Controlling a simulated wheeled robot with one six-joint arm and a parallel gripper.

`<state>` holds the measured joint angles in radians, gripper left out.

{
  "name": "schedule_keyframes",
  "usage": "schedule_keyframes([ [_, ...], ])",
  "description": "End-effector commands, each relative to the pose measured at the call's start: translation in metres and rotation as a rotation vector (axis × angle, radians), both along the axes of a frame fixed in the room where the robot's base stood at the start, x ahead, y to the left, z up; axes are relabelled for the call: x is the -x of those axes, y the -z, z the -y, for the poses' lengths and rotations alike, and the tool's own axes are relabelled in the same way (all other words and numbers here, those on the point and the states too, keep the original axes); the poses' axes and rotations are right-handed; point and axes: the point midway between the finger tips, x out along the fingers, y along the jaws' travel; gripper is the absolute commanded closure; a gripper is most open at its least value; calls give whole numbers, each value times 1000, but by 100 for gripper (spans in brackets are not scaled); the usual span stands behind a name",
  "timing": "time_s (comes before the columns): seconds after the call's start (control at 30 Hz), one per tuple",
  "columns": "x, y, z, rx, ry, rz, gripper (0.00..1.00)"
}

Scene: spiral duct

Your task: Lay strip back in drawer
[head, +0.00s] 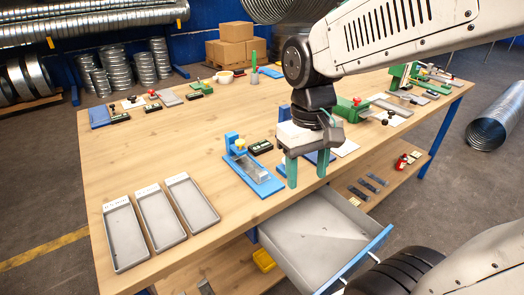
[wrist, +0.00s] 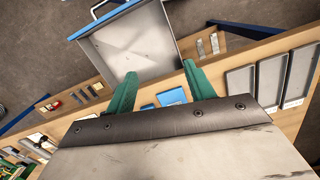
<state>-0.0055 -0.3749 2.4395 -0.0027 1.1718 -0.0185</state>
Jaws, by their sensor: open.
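My gripper (head: 306,178) is open, its two green fingers pointing down with nothing seen between them. It is above the table's front edge, beside the open drawer; its fingers also show in the wrist view (wrist: 157,88). The drawer (head: 318,228) is pulled out, with a grey interior and a blue front; it also shows in the wrist view (wrist: 130,45). No strip is clearly visible inside it. A blue fixture (head: 264,185) with a grey metal piece (head: 248,166) on it stands on the table left of my gripper. I cannot tell whether that piece is the strip.
Three grey trays (head: 163,217) lie at the table's front left. Dark strips (head: 366,187) and a red item (head: 401,162) lie on the lower shelf right of the drawer. A yellow bin (head: 263,260) is left below. Bare tabletop (head: 150,145) lies behind the trays.

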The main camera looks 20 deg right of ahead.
Motion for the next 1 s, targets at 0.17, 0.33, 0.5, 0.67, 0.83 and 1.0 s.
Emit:
schedule_keyframes([
  [0.17,-63,30,-2,-4,-38,-47,46],
  [0.33,-122,64,-3,-10,-82,-44,46],
  [0.5,-174,84,-5,-13,-130,15,46],
  [0.67,-196,78,-5,-11,-165,93,46],
  [0.83,-195,97,-5,-12,-171,92,46],
  [1.0,-195,124,-5,-11,-170,91,46],
])
